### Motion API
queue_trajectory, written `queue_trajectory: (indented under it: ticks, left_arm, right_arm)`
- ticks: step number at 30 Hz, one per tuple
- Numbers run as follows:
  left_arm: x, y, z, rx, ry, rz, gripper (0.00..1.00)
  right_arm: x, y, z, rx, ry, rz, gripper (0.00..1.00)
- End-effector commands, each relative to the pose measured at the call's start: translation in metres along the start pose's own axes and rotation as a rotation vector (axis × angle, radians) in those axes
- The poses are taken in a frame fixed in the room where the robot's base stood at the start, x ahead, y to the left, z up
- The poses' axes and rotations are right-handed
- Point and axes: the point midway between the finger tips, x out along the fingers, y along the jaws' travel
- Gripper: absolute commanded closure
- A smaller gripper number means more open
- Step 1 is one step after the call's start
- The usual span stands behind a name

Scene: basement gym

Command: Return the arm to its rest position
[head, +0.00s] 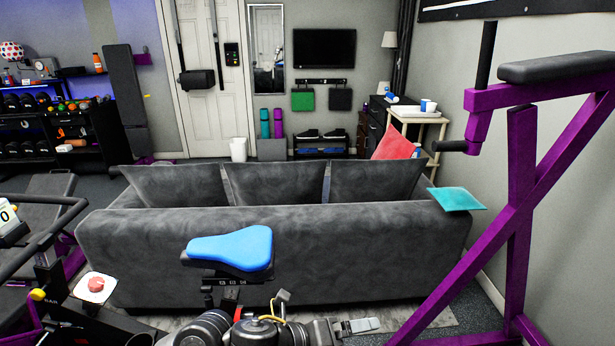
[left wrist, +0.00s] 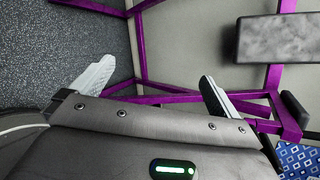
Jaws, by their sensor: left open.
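My left arm lies low across the bottom of the head view, its dark links just below a blue bike seat. Its gripper (head: 360,326) points to the right, over the floor in front of the grey sofa. In the left wrist view the left gripper (left wrist: 156,72) has its two pale fingers wide apart, with nothing between them. Beyond the fingers are purple metal bars (left wrist: 139,45) and grey carpet. My right arm and gripper do not show in either view.
The blue bike seat (head: 230,248) stands close to my arm. The grey sofa (head: 270,255) spans the middle. A purple gym frame (head: 520,180) rises at the right. Exercise equipment crowds the left.

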Motion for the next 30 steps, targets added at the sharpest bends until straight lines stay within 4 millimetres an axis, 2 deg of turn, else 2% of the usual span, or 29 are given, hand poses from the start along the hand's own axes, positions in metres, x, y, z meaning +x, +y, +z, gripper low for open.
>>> queue_trajectory:
  ticks: [1, 4, 8, 12, 15, 18, 24, 29, 30]
  left_arm:
    - [-0.005, 0.005, -0.002, -0.187, -0.068, -0.003, 0.00]
    - [-0.024, 0.027, 0.006, -0.568, -0.224, 0.013, 0.00]
    - [-0.062, 0.082, 0.002, -1.078, -0.438, 0.069, 0.00]
    - [-0.120, 0.155, -0.032, -1.602, -0.694, 0.163, 0.00]
    - [-0.159, 0.194, -0.065, -1.873, -0.859, 0.228, 0.00]
    - [-0.190, 0.219, -0.094, -2.060, -0.991, 0.280, 0.00]
    - [-0.240, 0.247, -0.147, -2.323, -1.219, 0.364, 0.00]
    - [-0.277, 0.258, -0.187, -2.479, -1.394, 0.423, 0.00]
    - [-0.273, 0.268, -0.189, -2.487, -1.406, 0.429, 0.00]
  right_arm:
    - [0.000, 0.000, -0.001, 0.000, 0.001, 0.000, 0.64]
    - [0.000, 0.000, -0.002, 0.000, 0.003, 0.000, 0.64]
    - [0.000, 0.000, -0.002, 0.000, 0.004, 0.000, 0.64]
    - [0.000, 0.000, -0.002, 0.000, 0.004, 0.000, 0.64]
    - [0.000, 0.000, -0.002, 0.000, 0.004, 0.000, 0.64]
    - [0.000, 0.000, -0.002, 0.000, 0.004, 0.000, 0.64]
    - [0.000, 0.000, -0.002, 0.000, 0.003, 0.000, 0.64]
    - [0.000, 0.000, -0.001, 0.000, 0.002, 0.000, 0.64]
    - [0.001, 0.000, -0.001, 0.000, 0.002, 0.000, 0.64]
